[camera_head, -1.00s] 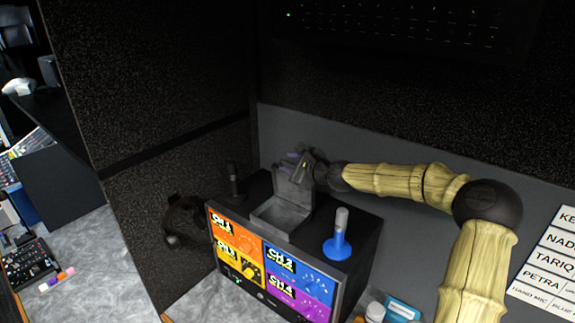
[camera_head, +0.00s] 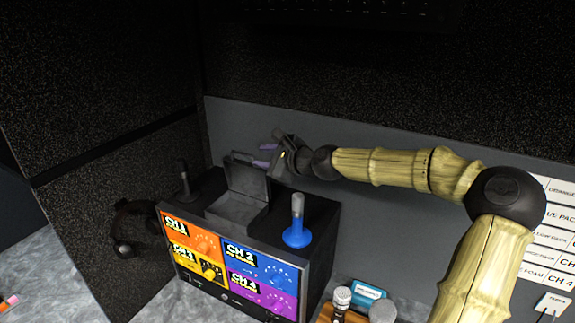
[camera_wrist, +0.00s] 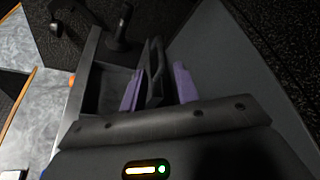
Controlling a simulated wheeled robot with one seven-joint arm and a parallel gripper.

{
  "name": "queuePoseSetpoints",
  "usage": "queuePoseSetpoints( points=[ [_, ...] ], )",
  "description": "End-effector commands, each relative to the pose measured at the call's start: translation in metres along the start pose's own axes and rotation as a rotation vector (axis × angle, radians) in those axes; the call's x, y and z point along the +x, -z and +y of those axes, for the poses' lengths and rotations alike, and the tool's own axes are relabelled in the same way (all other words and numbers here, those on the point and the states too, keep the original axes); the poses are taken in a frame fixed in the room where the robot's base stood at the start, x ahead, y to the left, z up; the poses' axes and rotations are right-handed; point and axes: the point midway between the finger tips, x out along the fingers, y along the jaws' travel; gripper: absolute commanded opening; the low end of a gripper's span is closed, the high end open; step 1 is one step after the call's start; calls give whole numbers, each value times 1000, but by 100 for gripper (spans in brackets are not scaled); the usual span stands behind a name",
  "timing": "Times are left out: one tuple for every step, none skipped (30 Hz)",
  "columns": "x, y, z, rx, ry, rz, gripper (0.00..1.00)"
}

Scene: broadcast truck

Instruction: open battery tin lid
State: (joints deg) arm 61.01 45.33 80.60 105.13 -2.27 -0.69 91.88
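The battery tin (camera_head: 236,212) is a grey metal box on top of the channel unit. Its lid (camera_head: 247,179) stands up, about upright at the back edge, and the empty-looking inside shows. My gripper (camera_head: 264,155) is just behind and right of the lid's top, its purple fingers apart. In the wrist view, the tin (camera_wrist: 104,92) is left of my gripper (camera_wrist: 157,88). A dark upright piece, likely the lid (camera_wrist: 154,68), shows between or beyond the fingers; I cannot tell whether it touches them.
The channel unit (camera_head: 170,256) has coloured CH panels. A blue-based stick (camera_head: 297,232) stands right of the tin, and a dark upright stick (camera_head: 184,180) stands left. A grey wall (camera_head: 380,135) is close behind my arm. A microphone (camera_head: 341,302) and blue box (camera_head: 369,291) are front right.

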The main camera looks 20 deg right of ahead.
Motion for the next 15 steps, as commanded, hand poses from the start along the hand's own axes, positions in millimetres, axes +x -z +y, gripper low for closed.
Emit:
queuePoseSetpoints(
  points=[
    [-7,3,1,0,3,2,31],
    [-11,3,1,-1,3,2,31],
    [-17,3,1,-1,2,2,31],
    [-21,3,1,-1,3,3,31],
    [-24,3,1,-1,3,3,31],
    [-30,4,0,0,4,3,31],
    [-34,3,0,0,3,3,31],
    [-38,4,0,1,3,3,31],
    [-43,4,0,1,3,3,31],
    [-47,4,0,1,4,3,31],
    [-50,4,0,0,4,3,31],
    [-56,4,0,-1,4,3,31],
    [-60,4,0,0,3,3,31],
    [-63,4,0,1,4,4,31],
    [-67,3,0,1,4,3,31]
  ],
)
